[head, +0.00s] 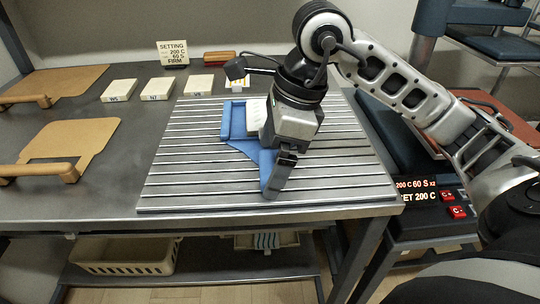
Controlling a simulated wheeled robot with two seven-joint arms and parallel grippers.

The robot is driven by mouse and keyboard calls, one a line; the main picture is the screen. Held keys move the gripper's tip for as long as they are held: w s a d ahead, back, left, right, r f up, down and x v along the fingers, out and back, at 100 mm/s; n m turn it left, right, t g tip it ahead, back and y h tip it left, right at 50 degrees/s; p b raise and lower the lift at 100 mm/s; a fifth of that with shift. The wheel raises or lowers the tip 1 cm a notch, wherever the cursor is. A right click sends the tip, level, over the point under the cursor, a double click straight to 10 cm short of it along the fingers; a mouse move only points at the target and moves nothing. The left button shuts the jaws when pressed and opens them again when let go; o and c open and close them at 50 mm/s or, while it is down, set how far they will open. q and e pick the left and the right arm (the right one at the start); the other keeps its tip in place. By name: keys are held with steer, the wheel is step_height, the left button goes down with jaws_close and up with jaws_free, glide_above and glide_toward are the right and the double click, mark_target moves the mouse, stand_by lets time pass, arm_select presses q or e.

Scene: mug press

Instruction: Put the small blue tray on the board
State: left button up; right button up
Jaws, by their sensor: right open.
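The small blue tray (236,122) lies on a slatted metal rack (190,160) near the middle of the table. It has a wide back part and narrows toward the front. My left gripper is not in view.
A white ridged block (256,115) shows beside my gripper at the tray, partly hidden. Several pale labelled blocks (157,89) and a sign (173,53) stand at the back. A press with a lit display (417,190) stands at the right. A white basket (123,258) is below the table.

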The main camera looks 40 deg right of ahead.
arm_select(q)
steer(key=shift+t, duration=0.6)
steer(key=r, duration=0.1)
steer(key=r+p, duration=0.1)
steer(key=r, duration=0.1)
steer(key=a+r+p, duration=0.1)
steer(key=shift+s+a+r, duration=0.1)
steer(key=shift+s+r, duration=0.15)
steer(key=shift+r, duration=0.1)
arm_select(e)
steer(key=v, duration=1.1)
steer(key=shift+r, duration=0.15)
